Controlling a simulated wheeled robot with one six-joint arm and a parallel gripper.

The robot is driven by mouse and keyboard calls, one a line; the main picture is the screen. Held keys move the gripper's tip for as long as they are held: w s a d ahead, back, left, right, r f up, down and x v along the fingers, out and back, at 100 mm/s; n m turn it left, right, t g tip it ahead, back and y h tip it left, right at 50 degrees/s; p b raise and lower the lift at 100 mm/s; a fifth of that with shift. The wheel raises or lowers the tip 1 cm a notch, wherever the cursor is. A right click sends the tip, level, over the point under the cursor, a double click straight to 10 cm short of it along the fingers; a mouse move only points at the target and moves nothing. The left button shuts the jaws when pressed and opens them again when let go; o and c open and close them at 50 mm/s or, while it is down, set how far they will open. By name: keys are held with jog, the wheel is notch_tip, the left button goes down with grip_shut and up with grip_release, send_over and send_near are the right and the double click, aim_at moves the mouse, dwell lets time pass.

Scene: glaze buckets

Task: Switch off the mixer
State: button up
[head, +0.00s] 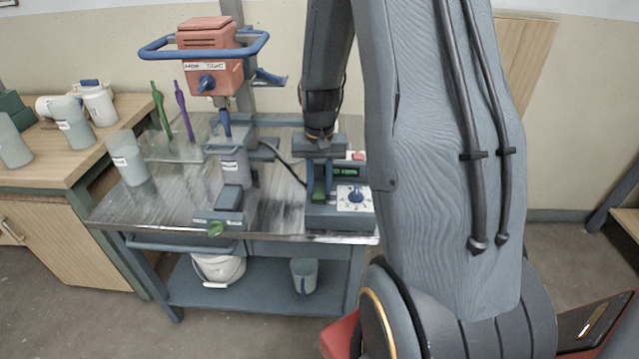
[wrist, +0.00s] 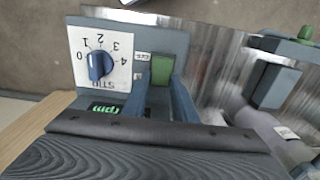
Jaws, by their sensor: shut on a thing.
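The mixer (head: 210,60) has a salmon-coloured motor head with a blue ring handle and a shaft down into a grey container on the metal bench. Its control box (head: 340,217) stands at the bench's right front. The box has a blue knob (wrist: 99,65) on a white 0 to 4 dial, a lit green display (wrist: 104,108) and a green switch (wrist: 161,70). My gripper (head: 319,185) reaches down from above onto the box, left of the dial. The display's reading is partly hidden.
A pale cup (head: 128,160) and green and purple tools (head: 170,110) stand on the bench's left. A clamp with a green knob (head: 216,229) sits at the front edge. A white bucket (head: 218,268) and a jug (head: 304,275) stand on the lower shelf. A cable runs behind the box.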

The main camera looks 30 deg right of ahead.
jog(key=shift+s+a+t+h, duration=0.1)
jog(key=shift+s+t+h, duration=0.05)
jog(key=shift+t+h, duration=0.2)
jog(key=t+b, duration=0.1)
jog(key=b, duration=0.1)
jog(key=shift+h+b, duration=0.25)
jog(key=shift+b, duration=0.05)
jog(key=shift+t+b, duration=0.25)
jog(key=shift+b, duration=0.7)
jog(key=b, duration=0.2)
jog(key=shift+a+r+t+h+b, duration=0.1)
jog(key=shift+t+h+b, duration=0.2)
jog(key=shift+b, duration=0.1)
jog(key=shift+s+r+b, duration=0.1)
jog(key=shift+s+b, duration=0.15)
jog(key=shift+b, duration=0.95)
jog(key=o, duration=1)
jog(key=shift+o, duration=0.2)
jog(key=shift+a, duration=0.1)
jog(key=p+v, duration=0.1)
jog(key=v, duration=0.6)
jog(key=shift+s+r+p, duration=0.3)
jog(key=shift+p, duration=0.1)
